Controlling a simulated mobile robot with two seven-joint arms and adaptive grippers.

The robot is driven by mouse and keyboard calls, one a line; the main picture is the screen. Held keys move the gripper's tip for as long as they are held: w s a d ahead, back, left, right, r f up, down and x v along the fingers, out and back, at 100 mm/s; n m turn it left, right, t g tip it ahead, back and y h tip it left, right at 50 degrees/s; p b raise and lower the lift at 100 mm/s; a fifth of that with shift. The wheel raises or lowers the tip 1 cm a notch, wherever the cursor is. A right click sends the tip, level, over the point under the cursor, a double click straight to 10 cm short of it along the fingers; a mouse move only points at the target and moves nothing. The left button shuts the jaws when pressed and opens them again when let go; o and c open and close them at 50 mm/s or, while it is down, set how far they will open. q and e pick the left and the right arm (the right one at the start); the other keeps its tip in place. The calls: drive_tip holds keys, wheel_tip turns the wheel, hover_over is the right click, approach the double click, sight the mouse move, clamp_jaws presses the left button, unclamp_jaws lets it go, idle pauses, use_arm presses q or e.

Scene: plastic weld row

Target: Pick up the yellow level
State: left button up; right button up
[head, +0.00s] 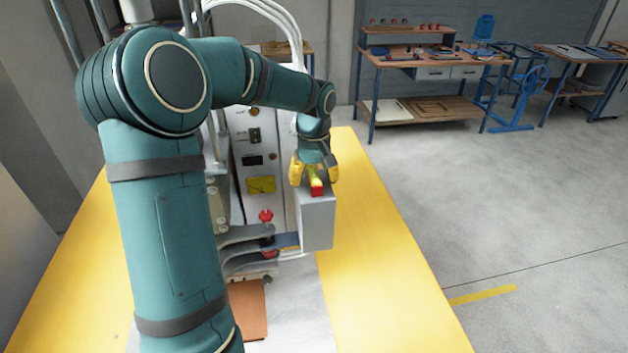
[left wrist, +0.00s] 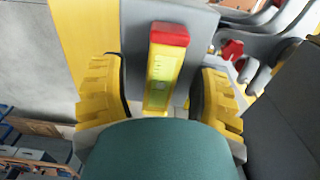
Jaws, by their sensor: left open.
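The yellow level (head: 314,181) with a red end lies on top of a grey box (head: 318,223) on the side of the machine. In the left wrist view the level (left wrist: 162,75) runs lengthwise between the two yellow fingers, with its red end farthest away. My left gripper (head: 314,173) is open, with one finger on each side of the level. In the left wrist view a gap shows between the level and each finger of the gripper (left wrist: 163,95). The near end of the level is hidden behind my wrist. My right gripper is not in view.
The welding machine (head: 259,160) stands directly left of the grey box, with a red knob (head: 266,216) and grey curved arms below. A workbench (head: 430,65) with tools stands at the back. The floor to the right (head: 480,220) is open.

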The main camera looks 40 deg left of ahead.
use_arm(q)
drive_tip(key=shift+f, duration=0.1)
clamp_jaws()
idle(0.4)
